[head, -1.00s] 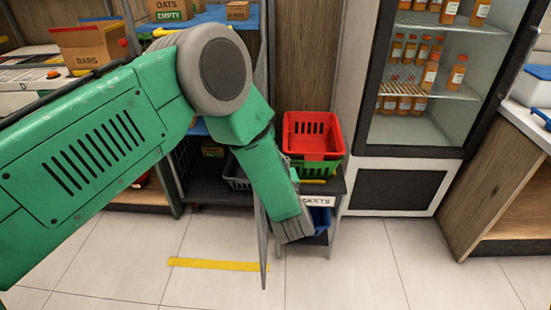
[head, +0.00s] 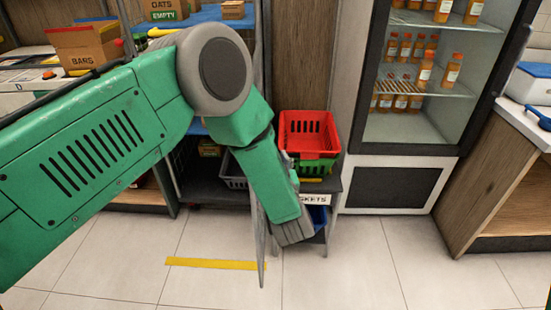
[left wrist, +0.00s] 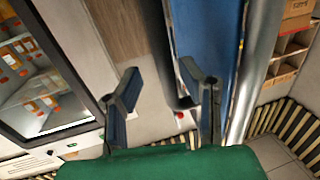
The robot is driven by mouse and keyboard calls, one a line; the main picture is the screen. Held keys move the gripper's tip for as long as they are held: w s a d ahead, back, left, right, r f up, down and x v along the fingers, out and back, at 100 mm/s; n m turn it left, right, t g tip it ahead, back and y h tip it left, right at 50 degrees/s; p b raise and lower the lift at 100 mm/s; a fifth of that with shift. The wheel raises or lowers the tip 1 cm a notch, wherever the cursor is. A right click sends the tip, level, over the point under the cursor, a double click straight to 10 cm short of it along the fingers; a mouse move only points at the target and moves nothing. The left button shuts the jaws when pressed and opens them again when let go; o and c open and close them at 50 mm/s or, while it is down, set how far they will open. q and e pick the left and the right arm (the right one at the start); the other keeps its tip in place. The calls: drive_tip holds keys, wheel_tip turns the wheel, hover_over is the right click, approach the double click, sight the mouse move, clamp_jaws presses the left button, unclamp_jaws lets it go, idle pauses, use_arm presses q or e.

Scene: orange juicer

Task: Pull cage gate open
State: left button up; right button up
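The cage gate seems to be the thin grey upright (head: 261,245) seen nearly edge-on in the head view, partly hidden by my left arm. In the left wrist view, a grey metal tube frame (left wrist: 263,60) stands beside a blue surface (left wrist: 207,35). Another grey tube runs down to a rounded end between the fingers. My left gripper (left wrist: 160,70) is open, its two dark fingers spread on either side of that tube. I cannot tell whether either finger touches it. My right gripper is not in view.
Red and green baskets (head: 308,132) sit on a dark stand just right of the arm. A fridge with bottles (head: 410,130) stands further right, a wooden counter (head: 500,190) beyond. Shelves with boxes are behind at left. The tiled floor with a yellow strip (head: 215,263) is clear.

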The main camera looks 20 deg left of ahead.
use_arm(q)
drive_tip(key=v, duration=1.1)
drive_tip(key=shift+s+f, duration=0.15)
drive_tip(key=shift+s, duration=0.05)
